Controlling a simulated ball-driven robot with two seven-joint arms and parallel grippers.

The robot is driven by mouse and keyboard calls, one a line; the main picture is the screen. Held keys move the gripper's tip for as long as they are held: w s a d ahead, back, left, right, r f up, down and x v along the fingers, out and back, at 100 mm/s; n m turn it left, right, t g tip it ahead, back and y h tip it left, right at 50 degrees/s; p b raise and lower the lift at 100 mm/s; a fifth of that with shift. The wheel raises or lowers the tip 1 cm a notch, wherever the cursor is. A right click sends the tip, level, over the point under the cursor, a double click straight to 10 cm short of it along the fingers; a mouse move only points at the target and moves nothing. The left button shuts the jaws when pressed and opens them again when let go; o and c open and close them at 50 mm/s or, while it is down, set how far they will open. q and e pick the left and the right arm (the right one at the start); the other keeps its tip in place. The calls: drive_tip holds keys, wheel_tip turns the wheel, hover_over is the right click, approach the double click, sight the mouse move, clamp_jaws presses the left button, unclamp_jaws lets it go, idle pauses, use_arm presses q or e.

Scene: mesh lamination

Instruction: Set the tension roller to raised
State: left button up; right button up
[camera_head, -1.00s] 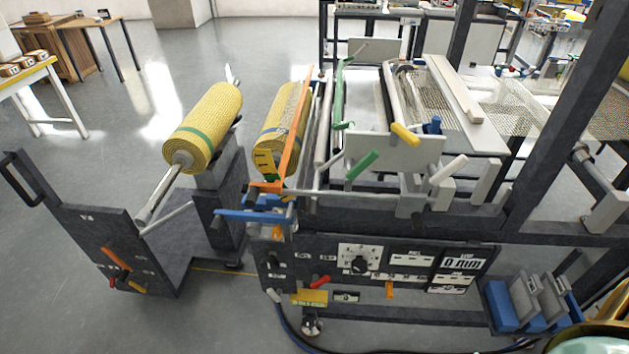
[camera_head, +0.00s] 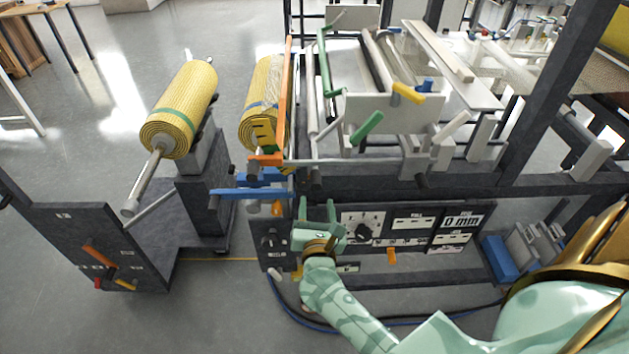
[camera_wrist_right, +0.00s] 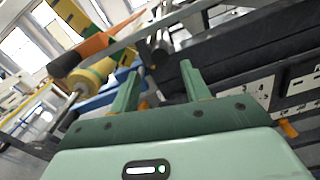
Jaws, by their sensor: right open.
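My right gripper (camera_head: 317,206) is open and empty, in front of the upper left of the dark control panel (camera_head: 283,246). In the right wrist view its two green fingers (camera_wrist_right: 158,68) stand apart. No label shows which part is the tension roller. Rollers (camera_head: 313,100) lie beside the long orange bar (camera_head: 286,95). Blue bars (camera_head: 245,193) stick out left, just above and left of the gripper. A green handle (camera_head: 367,126), a yellow handle (camera_head: 407,93) and a white handle (camera_head: 452,127) sit higher right. My left gripper is not in view.
A yellow mesh roll (camera_head: 182,110) sits on a stand at left; another roll (camera_head: 260,100) is behind the orange bar. An orange knob (camera_head: 392,255) and a dial (camera_head: 363,231) are on the panel. A dark frame post (camera_head: 545,90) rises at right.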

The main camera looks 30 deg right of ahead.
sight(316, 188)
drive_tip(key=x, duration=0.9)
clamp_jaws()
